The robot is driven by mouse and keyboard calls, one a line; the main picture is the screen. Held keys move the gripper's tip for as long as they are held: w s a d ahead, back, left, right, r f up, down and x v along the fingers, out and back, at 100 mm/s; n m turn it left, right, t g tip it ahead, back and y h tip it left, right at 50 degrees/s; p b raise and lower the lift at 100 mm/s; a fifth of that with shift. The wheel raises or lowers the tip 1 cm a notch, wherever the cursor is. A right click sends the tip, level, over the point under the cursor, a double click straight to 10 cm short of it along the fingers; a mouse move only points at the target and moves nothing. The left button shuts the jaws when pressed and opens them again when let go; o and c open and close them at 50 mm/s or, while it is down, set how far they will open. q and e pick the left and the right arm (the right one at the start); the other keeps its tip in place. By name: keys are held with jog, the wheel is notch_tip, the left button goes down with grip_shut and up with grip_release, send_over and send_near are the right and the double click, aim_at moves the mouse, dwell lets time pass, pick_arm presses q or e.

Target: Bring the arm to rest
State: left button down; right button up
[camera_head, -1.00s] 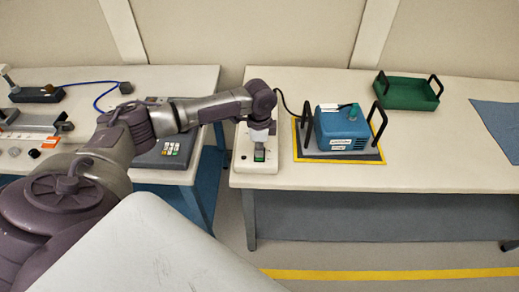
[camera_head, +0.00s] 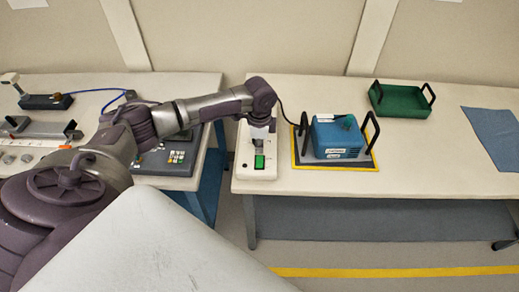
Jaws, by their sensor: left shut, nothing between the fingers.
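My left arm reaches in from the left across the gap between the two tables. My left gripper (camera_head: 258,143) is shut and empty. It points down over the white box with a green button (camera_head: 259,162), at the left end of the right table. I cannot tell whether the fingertips touch the box; the green button shows just below them. My right gripper is not in view.
A green tray (camera_head: 402,101) and a blue cloth (camera_head: 493,130) lie farther right.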

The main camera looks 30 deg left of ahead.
pick_arm(q)
jog(key=shift+f, duration=0.1)
dwell(0.3)
jog(key=s+d+f+n+t+h, duration=0.2)
jog(key=s+d+f+h, duration=0.1)
jog(key=s+d, duration=1.5)
jog(key=s+a+r+n+t+y, duration=0.2)
jog(key=s+a+r+n+y, duration=0.15)
jog(key=s+a+n, duration=0.35)
jog(key=s+f+g+b, duration=0.2)
jog(key=s+f+b, duration=0.1)
jog(key=f, duration=2.7)
jog(key=s+a+f+g+b, duration=0.1)
jog(key=s+a+f+b, duration=0.1)
jog(key=s+f, duration=1.4)
jog(key=shift+s+f+b, duration=0.15)
jog(key=shift+f+b, duration=0.25)
jog(key=shift+f, duration=0.4)
